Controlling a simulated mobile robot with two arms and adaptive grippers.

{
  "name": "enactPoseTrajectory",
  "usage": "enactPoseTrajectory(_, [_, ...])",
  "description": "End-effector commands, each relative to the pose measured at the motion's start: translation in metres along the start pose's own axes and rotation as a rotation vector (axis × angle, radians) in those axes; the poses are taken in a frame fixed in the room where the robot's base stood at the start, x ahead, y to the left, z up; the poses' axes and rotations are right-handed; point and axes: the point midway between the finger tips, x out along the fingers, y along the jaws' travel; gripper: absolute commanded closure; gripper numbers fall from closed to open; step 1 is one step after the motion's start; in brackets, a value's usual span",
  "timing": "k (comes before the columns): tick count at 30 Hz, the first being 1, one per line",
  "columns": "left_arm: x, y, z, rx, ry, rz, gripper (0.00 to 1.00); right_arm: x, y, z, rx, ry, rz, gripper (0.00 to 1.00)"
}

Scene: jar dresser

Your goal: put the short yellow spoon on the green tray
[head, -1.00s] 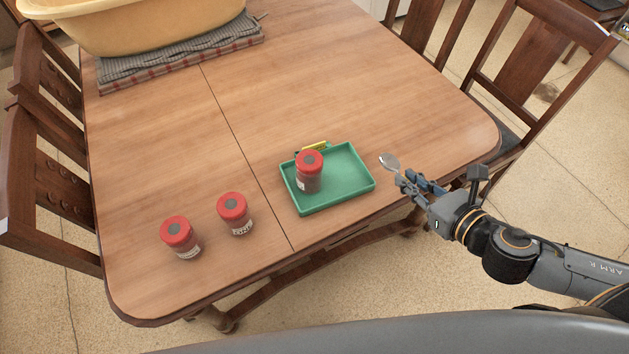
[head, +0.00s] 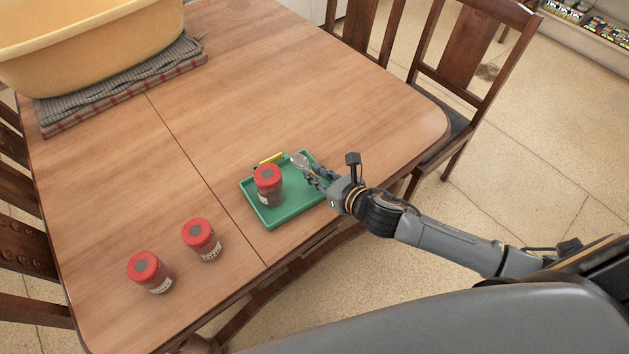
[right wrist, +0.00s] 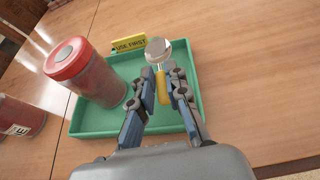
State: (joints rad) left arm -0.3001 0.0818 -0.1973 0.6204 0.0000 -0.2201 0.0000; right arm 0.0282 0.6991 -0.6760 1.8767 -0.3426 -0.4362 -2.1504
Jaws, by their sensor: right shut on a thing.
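The short yellow spoon (right wrist: 163,84) has a silver bowl and a yellow handle. My right gripper (right wrist: 163,92) is shut on its handle. In the head view the spoon's bowl (head: 299,160) points away from the gripper (head: 314,177), over the right far part of the green tray (head: 287,214). The tray (right wrist: 100,127) lies under the gripper in the right wrist view. I cannot tell whether the spoon touches the tray. My left gripper is not in view.
A red-lidded jar (head: 268,188) stands on the tray's left part, left of my gripper. A yellow "USE FIRST" sign (right wrist: 128,46) stands at the tray's far edge. Two more jars (head: 202,240) (head: 149,272) stand left on the table. A yellow tub (head: 95,45) sits on folded cloth.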

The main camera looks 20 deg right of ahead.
Motion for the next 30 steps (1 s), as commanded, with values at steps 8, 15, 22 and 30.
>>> enactPoseTrajectory(8, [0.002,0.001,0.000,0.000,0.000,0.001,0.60,0.018,0.002,-0.029,0.005,0.002,-0.001,1.00])
enactPoseTrajectory(15, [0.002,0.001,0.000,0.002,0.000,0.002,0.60,0.019,0.001,-0.032,0.000,0.000,0.001,1.00])
enactPoseTrajectory(22, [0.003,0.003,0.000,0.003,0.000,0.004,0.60,0.020,0.001,-0.034,0.000,0.000,0.000,0.76])
enactPoseTrajectory(30, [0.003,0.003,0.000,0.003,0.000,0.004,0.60,0.019,0.001,-0.034,0.000,0.001,0.000,0.76])
